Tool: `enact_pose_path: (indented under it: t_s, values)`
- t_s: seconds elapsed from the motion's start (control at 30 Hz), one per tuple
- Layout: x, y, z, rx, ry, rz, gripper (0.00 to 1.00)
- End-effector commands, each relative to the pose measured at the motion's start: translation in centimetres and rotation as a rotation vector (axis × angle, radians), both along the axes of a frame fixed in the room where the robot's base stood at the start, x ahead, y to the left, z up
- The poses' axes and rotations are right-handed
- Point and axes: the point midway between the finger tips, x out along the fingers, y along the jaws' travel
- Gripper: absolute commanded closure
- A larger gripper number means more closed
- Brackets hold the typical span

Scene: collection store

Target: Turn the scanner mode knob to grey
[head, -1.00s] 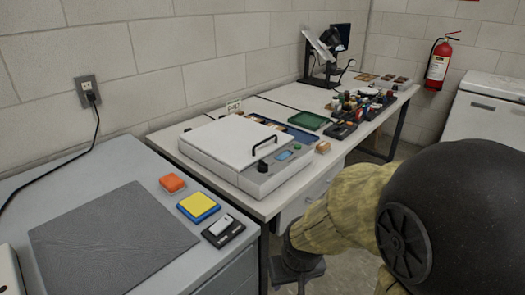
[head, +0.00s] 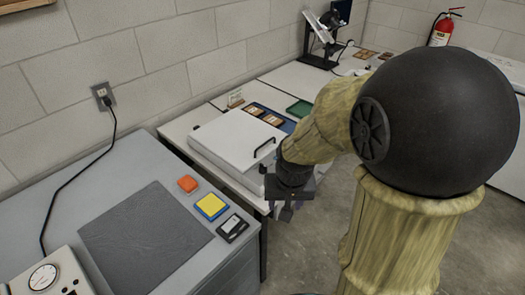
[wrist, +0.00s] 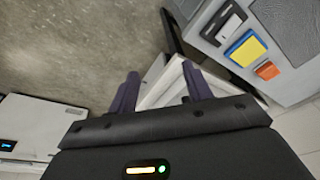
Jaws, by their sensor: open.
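The scanner (head: 232,138) is a white flatbed unit with a black lid handle, on the white table in the head view. Its lid is closed. A small dark shape at its front edge looks like the mode knob (head: 262,169); its setting cannot be read. My arm hides the rest of the front panel. My gripper (head: 287,213) points down in front of the scanner, to the right of the knob and apart from it. In the wrist view my gripper (wrist: 160,88) is open, with nothing held between its fingers. The knob cannot be made out there.
A grey cabinet at left carries a dark mat (head: 145,235), an orange block (head: 187,184), a yellow-and-blue block (head: 211,206) and a black-and-white device (head: 232,228). A dial instrument (head: 50,278) stands at its front left. A green tray (head: 299,108) lies behind the scanner. Floor is clear at right.

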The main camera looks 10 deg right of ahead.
Motion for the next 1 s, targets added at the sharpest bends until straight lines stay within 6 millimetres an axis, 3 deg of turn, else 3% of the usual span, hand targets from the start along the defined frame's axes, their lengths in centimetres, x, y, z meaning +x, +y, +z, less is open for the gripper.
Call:
enact_pose_path:
  t_s: [0.03, 0.07, 0.23, 0.7, 1.0]
  values:
    - [1.3, 0.0, 2.1, 0.008, 0.006, -0.038, 0.5]
    - [2.2, 0.0, 2.6, 0.014, 0.011, -0.07, 0.5]
    - [6.6, 0.1, 4.0, 0.044, 0.046, -0.244, 0.5]
    - [19.9, 0.3, 5.7, 0.101, 0.154, -0.872, 0.5]
    - [25.6, 0.3, 5.9, 0.101, 0.204, -1.266, 0.5]
